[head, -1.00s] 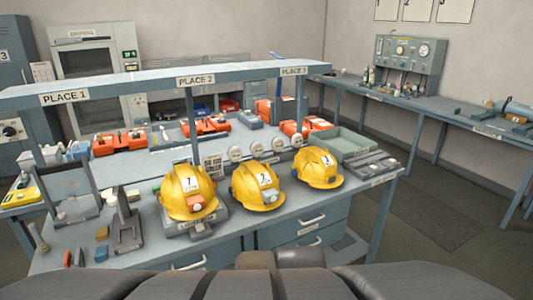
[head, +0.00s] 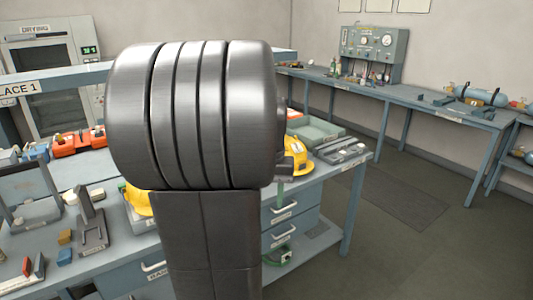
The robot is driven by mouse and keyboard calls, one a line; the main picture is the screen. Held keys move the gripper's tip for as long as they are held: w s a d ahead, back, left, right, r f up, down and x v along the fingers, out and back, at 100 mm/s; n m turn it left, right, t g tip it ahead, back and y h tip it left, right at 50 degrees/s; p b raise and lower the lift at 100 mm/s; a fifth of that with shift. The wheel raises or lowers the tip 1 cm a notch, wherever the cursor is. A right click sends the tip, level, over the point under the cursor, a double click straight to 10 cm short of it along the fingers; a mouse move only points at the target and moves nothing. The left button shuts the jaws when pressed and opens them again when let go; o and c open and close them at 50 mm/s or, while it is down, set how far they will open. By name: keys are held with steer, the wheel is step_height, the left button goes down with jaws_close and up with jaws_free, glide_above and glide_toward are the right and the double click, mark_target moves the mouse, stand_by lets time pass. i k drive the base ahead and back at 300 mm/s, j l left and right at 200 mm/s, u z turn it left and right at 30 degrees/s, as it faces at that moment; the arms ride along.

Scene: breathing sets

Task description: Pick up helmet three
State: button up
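My own dark grey arm stands large in the middle of the head view and hides most of the helmet row. The rightmost yellow helmet (head: 297,153) shows only its right part past the arm, at the right end of the workbench. Its number cannot be read. A sliver of another yellow helmet (head: 137,200) shows at the arm's left edge. The middle helmet is hidden. My gripper is not visible, so its state and its distance from the helmets do not show.
The workbench (head: 329,156) has a grey-green tray (head: 316,132) behind the right helmet. Metal stands (head: 91,225) and small blocks (head: 65,237) lie at the left. An overhead shelf (head: 62,75) spans the bench. Open floor (head: 430,245) lies to the right.

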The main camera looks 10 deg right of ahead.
mark_target(295, 148)
steer(key=i+l+u, duration=0.2)
steer(key=u, duration=0.3)
steer(key=i+l+u, duration=0.15)
steer(key=l+u, duration=0.3)
steer(key=i+l+u, duration=0.1)
steer(key=l, duration=0.5)
steer(key=i+l, duration=0.2)
steer(key=l, duration=0.45)
steer(key=i+l+u, duration=0.15)
steer(key=l, duration=0.45)
steer(key=i+l, duration=0.1)
steer(key=l, duration=0.55)
steer(key=i+l+u, duration=0.15)
steer(key=l, duration=0.5)
